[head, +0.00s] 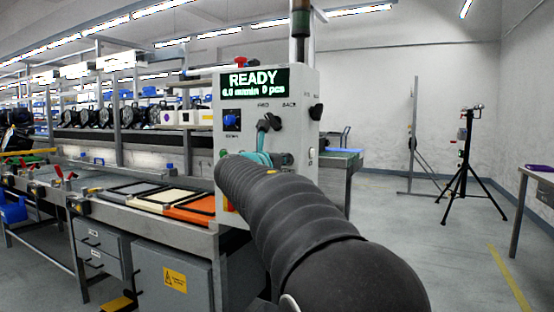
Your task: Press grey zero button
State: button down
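A pale grey control box (299,143) stands in the middle of the head view. Its green-on-black display (253,82) reads READY, with a line of speed and piece count below. A blue knob (232,120) is on its front under the display, with small FWD and BACK labels to the right. My dark-sleeved arm reaches up to the box from the lower right.
A red button (240,62) tops the box. To the left is a workbench with black, cream and orange trays (190,208) and a grey cabinet (172,282) below. A black tripod (466,165) stands at the right; a table edge (540,174) is far right. The right floor is mostly clear.

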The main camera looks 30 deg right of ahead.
jog(key=b+v, duration=0.1)
jog(key=v, duration=1.3)
jog(key=shift+w+r, duration=0.1)
jog(key=shift+r, duration=0.05)
dwell(0.4)
